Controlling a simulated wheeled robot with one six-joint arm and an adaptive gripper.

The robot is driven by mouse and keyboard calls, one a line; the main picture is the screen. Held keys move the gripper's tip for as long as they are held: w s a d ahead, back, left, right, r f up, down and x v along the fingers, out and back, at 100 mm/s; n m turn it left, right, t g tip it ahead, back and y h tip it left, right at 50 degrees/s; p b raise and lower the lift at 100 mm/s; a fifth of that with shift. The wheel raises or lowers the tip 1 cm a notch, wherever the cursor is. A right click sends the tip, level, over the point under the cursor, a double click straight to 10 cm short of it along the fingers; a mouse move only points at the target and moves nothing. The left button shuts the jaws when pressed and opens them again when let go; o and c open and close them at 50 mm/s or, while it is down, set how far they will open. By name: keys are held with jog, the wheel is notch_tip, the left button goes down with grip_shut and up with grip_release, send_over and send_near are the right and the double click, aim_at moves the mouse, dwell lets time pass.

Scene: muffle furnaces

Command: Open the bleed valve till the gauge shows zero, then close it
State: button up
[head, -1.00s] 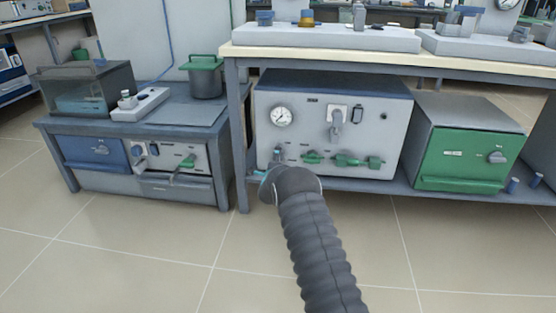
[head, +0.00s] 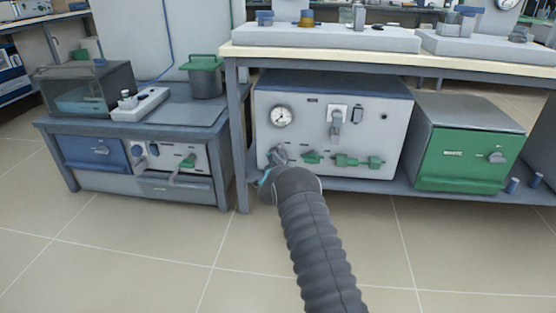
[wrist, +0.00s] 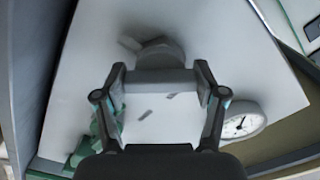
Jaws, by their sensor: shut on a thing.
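A white-grey cabinet under the bench carries a round white gauge (head: 281,116) at upper left. The gauge also shows at the right of the wrist view (wrist: 242,120); its dark needle is visible, but I cannot read its value. My gripper (wrist: 160,78) is shut on a grey valve handle (wrist: 160,54), which I take for the bleed valve. In the head view my gripper (head: 275,160) is at the panel's lower left, below the gauge, and my wrist hides much of it and the handle. How far the valve is turned I cannot tell.
Green valves (head: 345,160) sit right of my gripper along the panel's lower edge. A grey plugged lead (head: 336,122) and a dark switch (head: 357,114) are above them. A furnace with a green door (head: 460,158) stands to the right. The tiled floor in front is clear.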

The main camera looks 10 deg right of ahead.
jog(key=n, duration=0.5)
jog(key=shift+n, duration=2.4)
jog(key=o, duration=1.2)
jog(key=shift+c, duration=0.2)
jog(key=v, duration=1.2)
